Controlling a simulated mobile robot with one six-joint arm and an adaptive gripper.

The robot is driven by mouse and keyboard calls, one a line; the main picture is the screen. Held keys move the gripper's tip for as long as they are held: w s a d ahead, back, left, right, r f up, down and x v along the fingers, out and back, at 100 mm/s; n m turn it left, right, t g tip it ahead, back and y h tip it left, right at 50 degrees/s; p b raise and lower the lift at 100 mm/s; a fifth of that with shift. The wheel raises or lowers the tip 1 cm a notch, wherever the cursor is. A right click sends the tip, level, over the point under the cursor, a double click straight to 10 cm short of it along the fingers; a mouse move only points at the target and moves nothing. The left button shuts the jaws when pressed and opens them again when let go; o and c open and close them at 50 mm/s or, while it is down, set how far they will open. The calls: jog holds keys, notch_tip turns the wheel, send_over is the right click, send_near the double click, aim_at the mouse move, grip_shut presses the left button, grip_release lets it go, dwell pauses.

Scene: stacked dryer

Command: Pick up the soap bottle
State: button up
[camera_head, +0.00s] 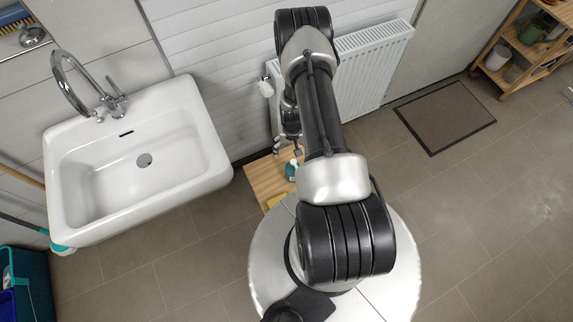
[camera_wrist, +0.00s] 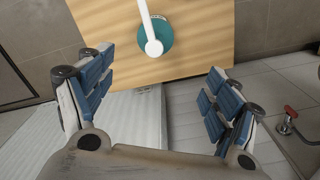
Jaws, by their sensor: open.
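The soap bottle (camera_head: 291,170) is teal and stands on a small wooden table (camera_head: 262,178), partly hidden by my arm in the head view. In the wrist view the bottle (camera_wrist: 165,33) is seen from above, with a white pump top and long white spout. My gripper (camera_head: 288,147) is near the bottle's far side in the head view. In the wrist view my gripper (camera_wrist: 158,92) is open and empty, its blue-padded fingers wide apart. The bottle lies beyond the fingertips, roughly centred between them, and no contact shows.
A white sink (camera_head: 140,160) is on the left. A white radiator (camera_head: 370,65) on the wall stands behind my arm. A floor mat (camera_head: 444,117) and a wooden shelf (camera_head: 525,65) are at the right.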

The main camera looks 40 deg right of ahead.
aim_at(292, 162)
notch_tip(292, 162, down, 12)
jog(key=b, duration=0.3)
jog(key=shift+s, duration=0.15)
jog(key=shift+s+d+f+b, duration=0.15)
jog(key=shift+f+b, duration=0.4)
jog(key=shift+f, duration=0.8)
jog(key=shift+d+f+b, duration=0.2)
jog(key=shift+f+b, duration=0.3)
jog(key=shift+f, duration=0.8)
jog(key=c, duration=1.4)
jog(key=shift+r, duration=0.15)
